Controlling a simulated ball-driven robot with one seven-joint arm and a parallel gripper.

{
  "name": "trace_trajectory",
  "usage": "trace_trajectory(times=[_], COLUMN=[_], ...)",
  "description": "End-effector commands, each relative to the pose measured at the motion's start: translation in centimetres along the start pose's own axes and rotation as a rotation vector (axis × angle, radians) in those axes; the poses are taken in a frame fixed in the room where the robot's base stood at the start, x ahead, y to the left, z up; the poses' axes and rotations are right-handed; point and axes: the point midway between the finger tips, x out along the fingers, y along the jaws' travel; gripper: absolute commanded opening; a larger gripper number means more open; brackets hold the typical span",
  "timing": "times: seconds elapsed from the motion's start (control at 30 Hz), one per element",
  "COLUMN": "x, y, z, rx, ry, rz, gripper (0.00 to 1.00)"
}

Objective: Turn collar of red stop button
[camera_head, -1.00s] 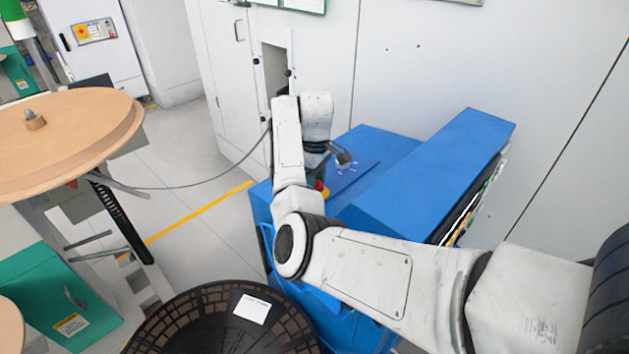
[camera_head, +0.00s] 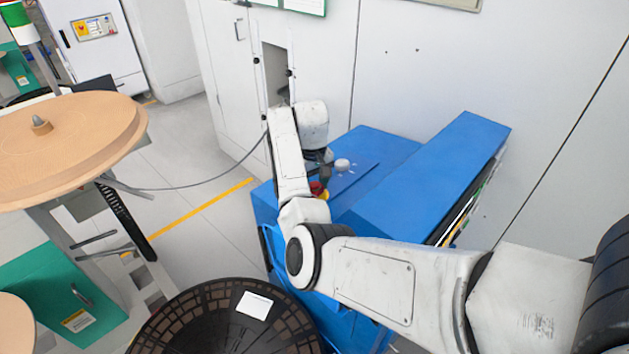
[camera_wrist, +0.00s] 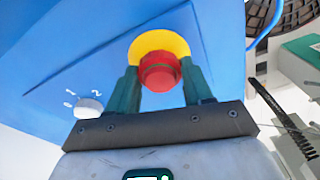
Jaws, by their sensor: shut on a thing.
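The red stop button (camera_wrist: 160,74) sits on a yellow collar (camera_wrist: 160,42) on the blue machine's panel. In the wrist view my gripper (camera_wrist: 160,85) has one green finger on each side of the button, shut on it near the collar. Exactly where the fingertips touch is partly hidden. In the head view the stop button (camera_head: 317,188) shows as a small red and yellow spot beside my arm's end, and my arm hides most of my gripper there.
A white rotary knob (camera_wrist: 88,107) marked with digits is on the same panel, left of my gripper. The blue machine (camera_head: 425,175) stands against a pale wall. A black reel (camera_head: 200,310) lies in front, and a wooden reel (camera_head: 60,150) stands at left.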

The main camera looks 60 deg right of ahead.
Motion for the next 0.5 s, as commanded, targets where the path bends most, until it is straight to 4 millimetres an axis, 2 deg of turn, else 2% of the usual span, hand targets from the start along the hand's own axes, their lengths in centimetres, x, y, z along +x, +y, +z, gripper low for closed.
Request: trace_trajectory(times=[0.2,0.5], x=[-0.12,-0.09], y=[-0.03,-0.06], z=[-0.04,-0.06], rx=[0.084,0.118], ry=[0.001,0.001], rz=[0.013,0.017], gripper=[0.20,0.20])
